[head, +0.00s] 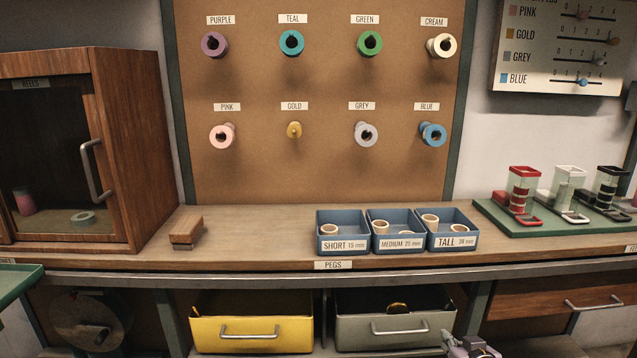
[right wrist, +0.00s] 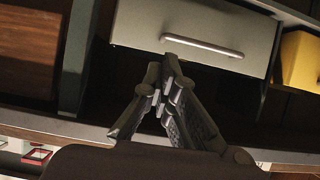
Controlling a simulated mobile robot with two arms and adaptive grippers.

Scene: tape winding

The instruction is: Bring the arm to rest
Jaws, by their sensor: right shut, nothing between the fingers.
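My right gripper (head: 468,347) shows at the bottom edge of the head view, in front of and below the grey drawer (head: 350,330). In the right wrist view my right gripper's fingers (right wrist: 168,78) are together and hold nothing. The grey drawer stands open, with a small round gold and dark thing (head: 397,308) inside. My left gripper is not in view.
The yellow drawer (head: 251,334) beside it is also open. The worktop edge (head: 250,262) runs above both. Blue peg trays (head: 343,243), a wooden block (head: 186,229) and a cabinet (head: 130,150) stand on the bench. Coloured tape rolls hang on the board (head: 320,175).

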